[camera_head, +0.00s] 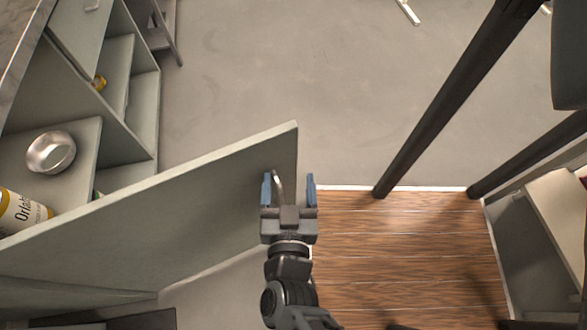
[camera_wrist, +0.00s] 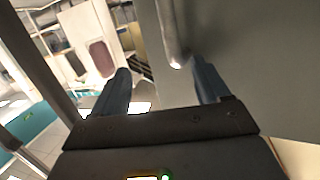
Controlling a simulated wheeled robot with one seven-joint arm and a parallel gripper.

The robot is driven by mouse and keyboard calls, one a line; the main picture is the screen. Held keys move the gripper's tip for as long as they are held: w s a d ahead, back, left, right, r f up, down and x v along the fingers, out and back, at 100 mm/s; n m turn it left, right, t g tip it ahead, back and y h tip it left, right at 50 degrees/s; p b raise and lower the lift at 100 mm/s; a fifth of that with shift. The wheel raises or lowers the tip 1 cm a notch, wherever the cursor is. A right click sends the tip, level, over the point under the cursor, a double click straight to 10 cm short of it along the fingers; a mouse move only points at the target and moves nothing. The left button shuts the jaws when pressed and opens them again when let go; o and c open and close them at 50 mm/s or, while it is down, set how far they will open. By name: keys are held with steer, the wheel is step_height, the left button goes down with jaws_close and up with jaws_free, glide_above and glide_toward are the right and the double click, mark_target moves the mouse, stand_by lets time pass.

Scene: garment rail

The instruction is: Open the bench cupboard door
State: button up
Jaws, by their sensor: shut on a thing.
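The bench cupboard door (camera_head: 190,205) is a pale grey-green panel in the head view. It stands swung out from the cupboard (camera_head: 128,148), with the shelves showing behind it. Its metal bar handle (camera_head: 279,186) is near the free edge, on the face toward me. My gripper (camera_head: 289,184) is at this handle, shut on it, with the handle between the blue fingers. In the wrist view, the handle (camera_wrist: 172,38) rises between the fingers (camera_wrist: 163,85), beside the door face (camera_wrist: 240,50). The wrist view does not show clearly where the fingers touch the handle.
Inside the cupboard are a metal bowl (camera_head: 51,152), a labelled container (camera_head: 20,211) and a small yellow item (camera_head: 99,83). Dark rail posts (camera_head: 440,105) stand at the right, by a wooden floor (camera_head: 410,245). Grey floor (camera_head: 270,70) beyond the door is clear.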

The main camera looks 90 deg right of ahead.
steer(key=shift+s+a+r, duration=0.1)
steer(key=shift+s+a, duration=0.2)
steer(key=shift+a, duration=0.1)
steer(key=shift+c, duration=1)
steer(key=a, duration=0.6)
steer(key=shift+w+a, duration=0.15)
steer(key=shift+w, duration=0.2)
steer(key=shift+p, duration=0.3)
